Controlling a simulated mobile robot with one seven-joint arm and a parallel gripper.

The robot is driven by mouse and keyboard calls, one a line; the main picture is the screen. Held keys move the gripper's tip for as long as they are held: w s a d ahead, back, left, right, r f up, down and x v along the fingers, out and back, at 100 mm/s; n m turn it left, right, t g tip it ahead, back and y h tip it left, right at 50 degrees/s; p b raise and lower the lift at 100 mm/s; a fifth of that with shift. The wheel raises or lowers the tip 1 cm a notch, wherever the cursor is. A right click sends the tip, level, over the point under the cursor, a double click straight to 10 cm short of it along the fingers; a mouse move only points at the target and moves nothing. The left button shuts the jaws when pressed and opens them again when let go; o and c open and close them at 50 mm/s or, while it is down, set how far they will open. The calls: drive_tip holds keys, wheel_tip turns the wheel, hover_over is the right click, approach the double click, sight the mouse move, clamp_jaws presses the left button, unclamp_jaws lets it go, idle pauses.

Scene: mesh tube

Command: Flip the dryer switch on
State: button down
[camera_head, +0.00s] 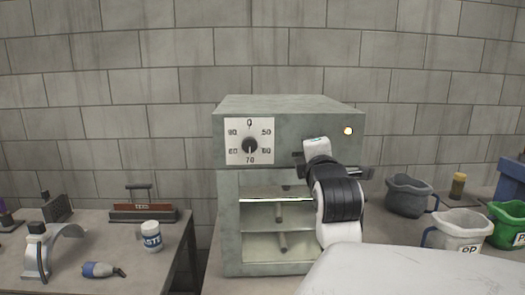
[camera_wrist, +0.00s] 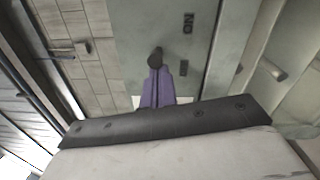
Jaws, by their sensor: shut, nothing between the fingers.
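The dryer (camera_head: 290,106) is a grey-green box with a white dial plate and an open shelved compartment below. The switch (camera_wrist: 155,56) is a dark rounded lever beside these labels. My gripper (camera_wrist: 156,72), with purple fingers, is shut and empty, with its tips right at the switch; I cannot tell whether they touch. In the head view my arm hides the switch and the fingertips.
A pale yellow lamp (camera_head: 348,131) is on the dryer's upper right front. A white jar (camera_head: 151,236) and tools stand on the left table (camera_head: 120,277). A block wall is behind.

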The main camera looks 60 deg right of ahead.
drive_tip(key=b+v, duration=0.4)
drive_tip(key=v, duration=0.9)
drive_tip(key=shift+s+a, duration=0.3)
drive_tip(key=shift+s, duration=0.05)
